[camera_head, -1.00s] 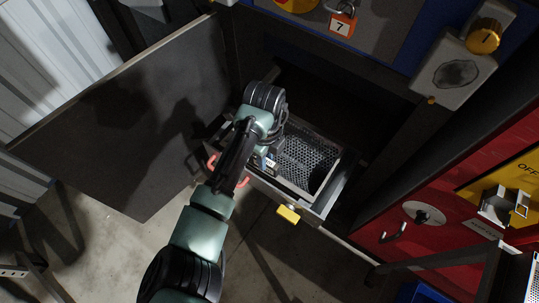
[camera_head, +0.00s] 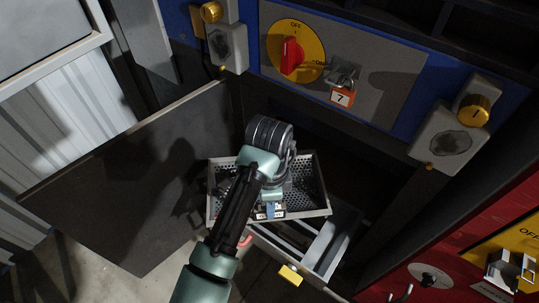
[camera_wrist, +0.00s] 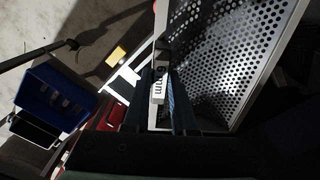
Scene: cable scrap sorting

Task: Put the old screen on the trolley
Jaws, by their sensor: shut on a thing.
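The old screen (camera_head: 305,188) is a grey metal tray with perforated walls and a raised rim. In the head view it is above the open drawer (camera_head: 328,252), partly hidden by my arm. My gripper (camera_head: 270,208) is shut on the screen's near rim, beside a white label. In the wrist view my gripper (camera_wrist: 160,95) has its two dark fingers on either side of that rim, and the screen (camera_wrist: 225,60) fills the upper right. The label's text ends in "mm". I cannot make out the trolley for certain in any view.
A dark open door panel (camera_head: 125,185) stands left of the screen. A blue panel with a red-yellow switch (camera_head: 291,55) and padlock (camera_head: 342,78) is behind. A red cabinet (camera_head: 450,245) is at right. A blue bin (camera_wrist: 55,100) shows at left in the wrist view.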

